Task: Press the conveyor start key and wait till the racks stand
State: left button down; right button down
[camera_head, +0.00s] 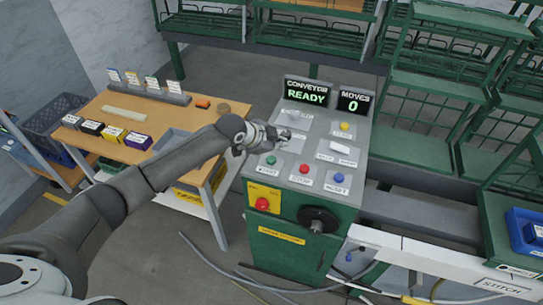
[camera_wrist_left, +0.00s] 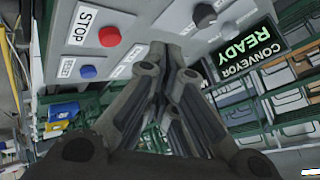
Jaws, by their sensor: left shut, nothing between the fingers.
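The conveyor control panel (camera_head: 320,128) is a grey sloping top on a green cabinet. The green key (camera_head: 271,160), above a small label that looks like START, is at its lower left. A red STOP key (camera_head: 304,168) and a blue key (camera_head: 339,178) are to its right; the red key (camera_wrist_left: 109,36) also shows in the left wrist view. The display reads CONVEYOR READY (camera_head: 306,92), and the counter reads MOVES 0 (camera_head: 352,103). My left gripper (camera_head: 287,136) is shut and empty over the panel, behind the green key and apart from it. My right gripper is out of view.
Green racks (camera_head: 440,80) stand behind and right of the panel. A wooden table (camera_head: 120,126) with small boxes is at the left. A yellow key (camera_head: 344,126) is at the panel's right.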

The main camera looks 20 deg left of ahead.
aim_at(274, 160)
pick_arm(q)
jog(key=w+a+r, duration=0.1)
jog(key=w+r, duration=0.1)
jog(key=shift+w+a+r, duration=0.15)
jog(key=shift+a+r, duration=0.25)
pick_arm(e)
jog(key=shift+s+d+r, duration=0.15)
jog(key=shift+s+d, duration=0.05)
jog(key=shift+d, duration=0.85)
